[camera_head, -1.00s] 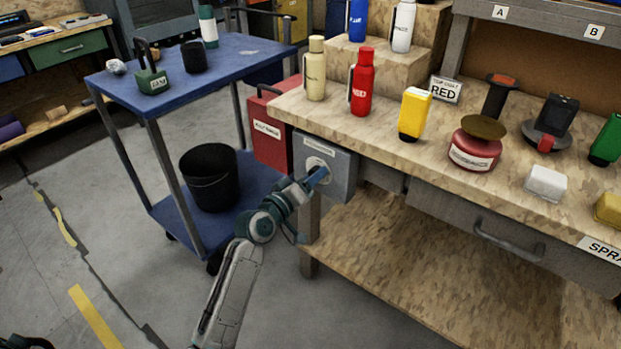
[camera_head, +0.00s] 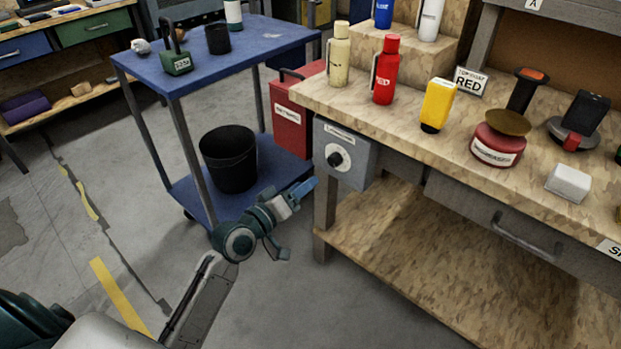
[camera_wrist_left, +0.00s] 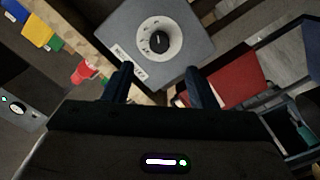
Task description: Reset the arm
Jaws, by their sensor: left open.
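My left gripper (camera_head: 303,190) is open and empty, in front of and to the left of a grey box with a black knob (camera_head: 335,159) on the side of the workbench. In the left wrist view, the two fingers (camera_wrist_left: 161,85) stand apart. The grey box (camera_wrist_left: 185,22) with its round dial (camera_wrist_left: 159,40) lies beyond the fingertips, apart from them. My right gripper is not in view.
The wooden workbench (camera_head: 400,125) holds bottles, a yellow container (camera_head: 437,104) and a red tin (camera_head: 497,147). A blue cart (camera_head: 240,55) with a black bucket (camera_head: 229,160) stands at left, near my arm. A red case (camera_head: 288,120) stands between them. Floor at left is open.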

